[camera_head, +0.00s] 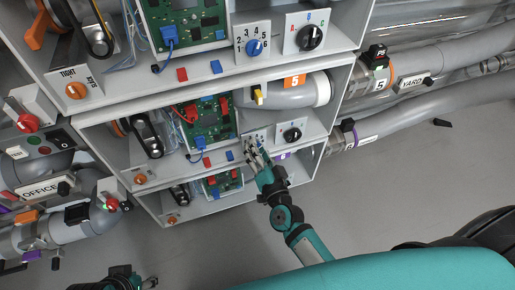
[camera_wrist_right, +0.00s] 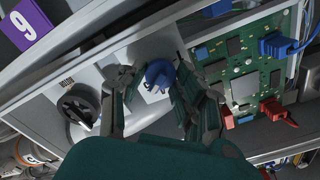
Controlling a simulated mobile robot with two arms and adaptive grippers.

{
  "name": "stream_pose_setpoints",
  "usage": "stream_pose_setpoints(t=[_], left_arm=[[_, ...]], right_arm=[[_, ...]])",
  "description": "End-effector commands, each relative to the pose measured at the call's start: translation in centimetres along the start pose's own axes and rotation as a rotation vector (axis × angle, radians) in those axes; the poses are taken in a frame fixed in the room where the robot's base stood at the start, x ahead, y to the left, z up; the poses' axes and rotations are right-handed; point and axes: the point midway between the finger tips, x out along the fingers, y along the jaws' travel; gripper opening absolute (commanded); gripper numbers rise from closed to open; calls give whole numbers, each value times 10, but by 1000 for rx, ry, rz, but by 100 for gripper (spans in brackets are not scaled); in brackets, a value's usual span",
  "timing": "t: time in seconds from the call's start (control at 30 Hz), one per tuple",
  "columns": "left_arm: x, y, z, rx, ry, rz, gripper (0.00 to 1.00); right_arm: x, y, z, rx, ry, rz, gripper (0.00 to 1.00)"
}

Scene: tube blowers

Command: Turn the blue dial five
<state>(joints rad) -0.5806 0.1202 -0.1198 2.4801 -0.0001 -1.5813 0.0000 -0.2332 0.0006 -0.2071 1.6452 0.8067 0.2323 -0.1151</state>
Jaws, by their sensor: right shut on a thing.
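The blue dial (camera_wrist_right: 160,75) sits on a white plate in the middle shelf box, seen in the right wrist view. My right gripper (camera_wrist_right: 159,88) has its fingers on both sides of the dial and is shut on it. In the head view my right gripper (camera_head: 252,147) reaches up to the middle box's front panel and hides the dial.
A black dial (camera_head: 292,134) is right of my right gripper, and a green circuit board (camera_head: 207,121) with red and blue plugs is left. Another blue dial (camera_head: 255,47) is in the box above.

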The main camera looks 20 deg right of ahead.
Motion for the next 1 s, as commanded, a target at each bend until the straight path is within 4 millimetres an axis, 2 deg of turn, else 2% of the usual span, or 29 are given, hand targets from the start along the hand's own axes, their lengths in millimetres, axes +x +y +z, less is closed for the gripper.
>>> stream_pose_setpoints(t=[0.3, 0.73, 0.77, 0.9, 1.0], left_arm=[[-2, 0, -1, 0, 1, 0, 35], [-2, 0, -1, 0, 2, 0, 35], [-2, 0, -1, 0, 2, 0, 35], [-2, 0, -1, 0, 2, 0, 35], [-2, 0, -1, 0, 2, 0, 35]], right_arm=[[0, 1, 0, 89, -1, 1, 0], [0, 1, 0, 98, 0, 1, 0], [0, 1, 0, 98, 0, 1, 35], [0, 1, 0, 98, 0, 1, 53], [0, 1, 0, 98, 0, 1, 55]])
